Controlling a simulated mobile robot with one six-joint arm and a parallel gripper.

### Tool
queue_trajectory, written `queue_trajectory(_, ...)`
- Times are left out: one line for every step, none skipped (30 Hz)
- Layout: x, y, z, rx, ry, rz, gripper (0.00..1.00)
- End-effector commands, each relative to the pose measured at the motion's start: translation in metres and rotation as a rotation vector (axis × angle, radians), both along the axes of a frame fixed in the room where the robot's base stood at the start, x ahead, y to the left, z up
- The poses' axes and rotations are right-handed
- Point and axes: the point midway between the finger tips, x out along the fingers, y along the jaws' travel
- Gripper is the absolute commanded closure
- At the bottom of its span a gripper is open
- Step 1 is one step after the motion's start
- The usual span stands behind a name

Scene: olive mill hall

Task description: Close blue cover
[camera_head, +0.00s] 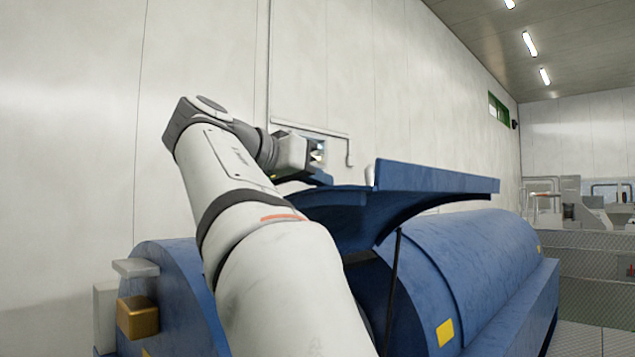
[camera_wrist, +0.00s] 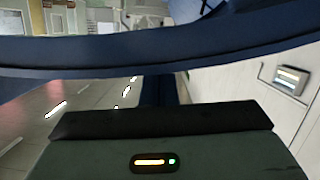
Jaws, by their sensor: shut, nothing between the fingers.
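The blue cover (camera_head: 435,178) is a curved panel with a thick flat edge. It stands raised above an opening in the blue machine (camera_head: 490,245), with a dark thin strut beneath it. My gripper (camera_head: 318,177) is at the left end of the cover, close to its underside edge. It is shut and empty; its fingertips are small and partly hidden. In the wrist view the blue cover (camera_wrist: 160,50) runs as a broad curved band across the top, just beyond my dark gripper housing (camera_wrist: 160,125). I cannot tell whether they touch.
A pale panelled wall (camera_head: 370,75) stands close behind the machine. A bent handrail (camera_head: 349,150) is fixed on it near my gripper. A brass-coloured block (camera_head: 138,317) sits on the machine's near end. Grey mesh fencing (camera_head: 595,270) is at right.

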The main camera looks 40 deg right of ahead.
Motion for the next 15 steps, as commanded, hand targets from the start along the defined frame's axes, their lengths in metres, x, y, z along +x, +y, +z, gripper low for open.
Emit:
queue_trajectory(-0.0006,-0.0001,-0.0021,0.000,0.001,0.000,1.00)
queue_trajectory(-0.0007,-0.0001,-0.0029,0.000,0.001,0.000,1.00)
queue_trajectory(-0.0009,-0.0001,-0.0038,0.000,0.001,0.000,1.00)
queue_trajectory(-0.0009,-0.0002,-0.0044,0.000,0.001,-0.001,1.00)
queue_trajectory(-0.0008,-0.0002,-0.0047,0.000,0.001,-0.001,1.00)
queue_trajectory(-0.0008,-0.0003,-0.0049,0.000,0.001,-0.001,1.00)
queue_trajectory(-0.0009,-0.0002,-0.0050,0.000,0.001,-0.001,1.00)
queue_trajectory(-0.0009,-0.0003,-0.0050,0.000,0.001,-0.001,1.00)
queue_trajectory(-0.0008,-0.0004,-0.0049,0.000,0.001,-0.001,1.00)
queue_trajectory(-0.0008,-0.0004,-0.0049,0.000,0.001,-0.001,1.00)
queue_trajectory(-0.0009,-0.0004,-0.0048,0.000,0.001,-0.001,1.00)
queue_trajectory(-0.0009,-0.0004,-0.0048,0.000,0.001,-0.002,1.00)
queue_trajectory(-0.0027,-0.0036,-0.0049,0.000,0.001,-0.009,1.00)
queue_trajectory(-0.0023,-0.0028,-0.0050,0.000,0.001,-0.007,1.00)
queue_trajectory(-0.0024,-0.0025,-0.0054,0.000,0.000,-0.006,1.00)
